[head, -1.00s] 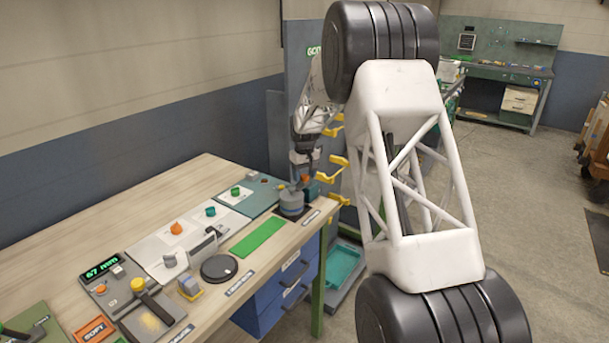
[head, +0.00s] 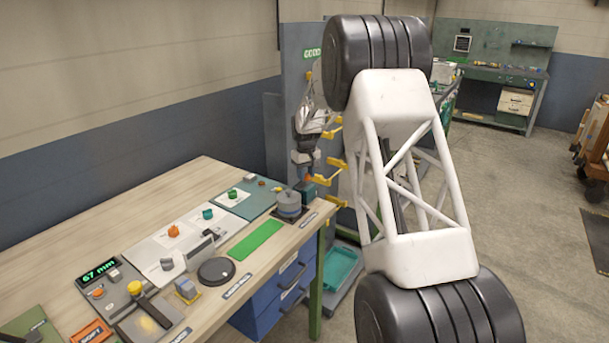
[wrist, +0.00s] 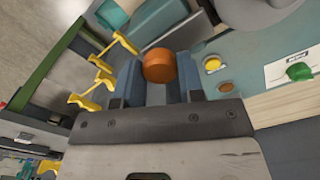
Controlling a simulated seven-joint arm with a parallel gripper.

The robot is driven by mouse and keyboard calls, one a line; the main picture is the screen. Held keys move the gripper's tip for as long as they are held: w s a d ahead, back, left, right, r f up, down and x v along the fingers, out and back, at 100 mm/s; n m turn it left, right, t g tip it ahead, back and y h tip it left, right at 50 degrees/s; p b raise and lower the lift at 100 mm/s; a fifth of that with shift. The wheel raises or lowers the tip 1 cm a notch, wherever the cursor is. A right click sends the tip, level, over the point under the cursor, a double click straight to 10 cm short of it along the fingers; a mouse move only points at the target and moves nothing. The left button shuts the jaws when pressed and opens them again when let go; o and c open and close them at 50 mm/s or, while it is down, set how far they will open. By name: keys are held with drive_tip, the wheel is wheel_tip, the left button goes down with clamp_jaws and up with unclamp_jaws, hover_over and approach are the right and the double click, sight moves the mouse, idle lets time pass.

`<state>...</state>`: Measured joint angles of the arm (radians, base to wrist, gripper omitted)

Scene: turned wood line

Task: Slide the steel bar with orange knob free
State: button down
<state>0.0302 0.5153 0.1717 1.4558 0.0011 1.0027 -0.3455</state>
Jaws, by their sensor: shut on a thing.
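The orange knob (wrist: 158,65) sits between the two blue-grey fingers of my gripper (wrist: 159,80) in the wrist view, and the gripper is shut on it. In the head view the knob (head: 308,179) is a small orange spot just below my gripper (head: 303,162), at the far right end of the bench. The steel bar cannot be made out; the knob and fingers hide it in the wrist view. A teal block (head: 308,191) is just below the knob in the head view.
A grey cylinder (head: 289,203) stands close left of the knob on the wooden bench (head: 205,175). Yellow hooks (head: 337,163) stick out of the upright panel just right. A yellow button (wrist: 212,65) and green knob (wrist: 299,71) are nearby in the wrist view.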

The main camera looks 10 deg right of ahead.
sight(307, 174)
drive_tip(key=c, duration=0.7)
unclamp_jaws()
drive_tip(key=shift+w+d, duration=0.15)
drive_tip(key=shift+c, duration=0.2)
drive_tip(key=shift+r, duration=0.1)
drive_tip(key=shift+r, duration=3.85)
